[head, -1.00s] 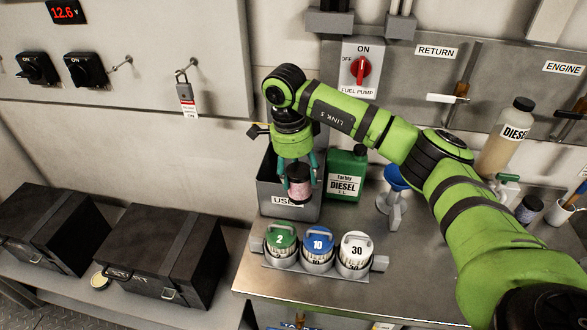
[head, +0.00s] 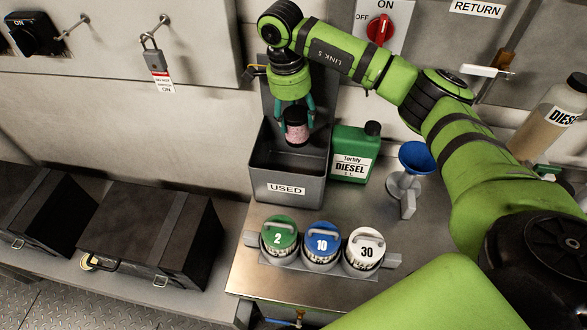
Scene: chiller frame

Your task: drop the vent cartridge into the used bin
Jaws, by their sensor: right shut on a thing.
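The vent cartridge (head: 296,132) is a small cylinder with a dark top and a pinkish, speckled body. My right gripper (head: 296,115) points down and is shut on it. The used bin (head: 288,190) is a grey open box labelled USED at the back left of the metal bench. The cartridge appears over the bin's opening, in front of its back wall; its exact height over the rim is hard to tell. My left gripper is not in view.
A green diesel can (head: 352,153) stands just right of the bin, with a blue funnel (head: 416,157) beyond it. Green, blue and white numbered canisters (head: 321,241) sit in front of the bin. Black cases (head: 150,232) lie on a lower shelf at left.

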